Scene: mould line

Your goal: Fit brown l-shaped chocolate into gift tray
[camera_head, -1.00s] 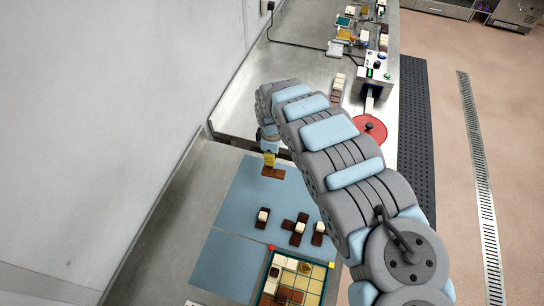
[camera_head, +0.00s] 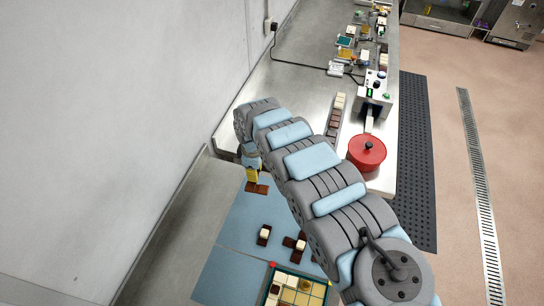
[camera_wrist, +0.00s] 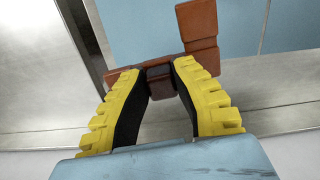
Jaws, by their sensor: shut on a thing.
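My gripper (camera_wrist: 161,68) shows yellow fingers with black pads, shut on a brown L-shaped chocolate (camera_wrist: 197,20). In the wrist view the chocolate reaches past the fingertips to the upper right and to the left; part of it is hidden by the fingers. In the head view my gripper (camera_head: 252,180) and the chocolate (camera_head: 262,189) are at the far end of the blue mat. I cannot tell how high it is held. The gift tray (camera_head: 326,297), with a dark green rim, is at the bottom edge, partly cut off, with white, brown and yellow pieces in it.
Other dark chocolates with white tops (camera_head: 264,232) lie on the blue mat (camera_head: 240,222) between my gripper and the tray. A red round lid (camera_head: 366,150) and a row of white and brown blocks (camera_head: 336,117) are on the metal bench. A wall (camera_head: 110,130) stands at the left.

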